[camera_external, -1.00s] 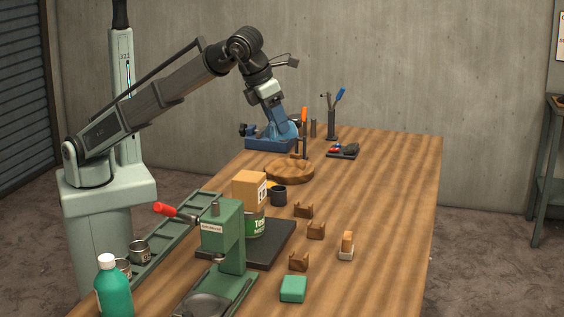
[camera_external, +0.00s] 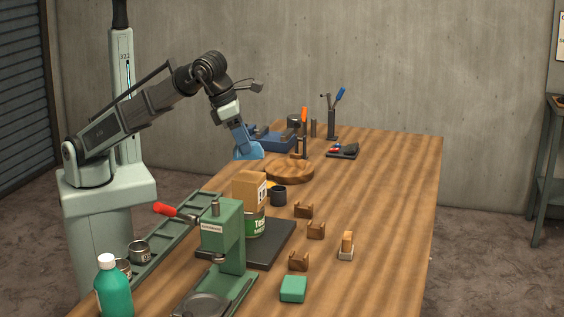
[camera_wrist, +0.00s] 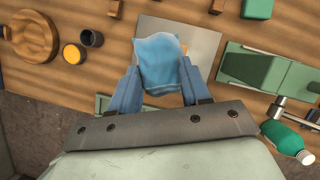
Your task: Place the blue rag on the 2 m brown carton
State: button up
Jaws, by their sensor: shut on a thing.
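My gripper (camera_external: 241,140) is shut on the blue rag (camera_external: 248,151) and holds it in the air near the table's left edge, to the upper left of the brown carton. In the wrist view the rag (camera_wrist: 160,62) hangs out between the two blue fingers of my gripper (camera_wrist: 158,76). The brown carton (camera_external: 248,188) sits upright above a green-labelled can (camera_external: 254,222) on a dark plate. Its label is too small to read. In the wrist view the rag hides most or all of the carton.
A green press (camera_external: 222,236) with a red handle stands in front of the carton. A dark cup (camera_external: 279,196) is right of it, and a round wooden board (camera_external: 290,172) lies behind. A blue tray (camera_external: 277,143) is at the back.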

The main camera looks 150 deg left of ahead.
aim_at(244, 158)
jog(key=shift+f, duration=2.6)
jog(key=shift+f, duration=0.15)
jog(key=o, duration=1)
jog(key=shift+o, duration=0.2)
jog(key=v, duration=1.2)
jog(key=shift+r, duration=0.2)
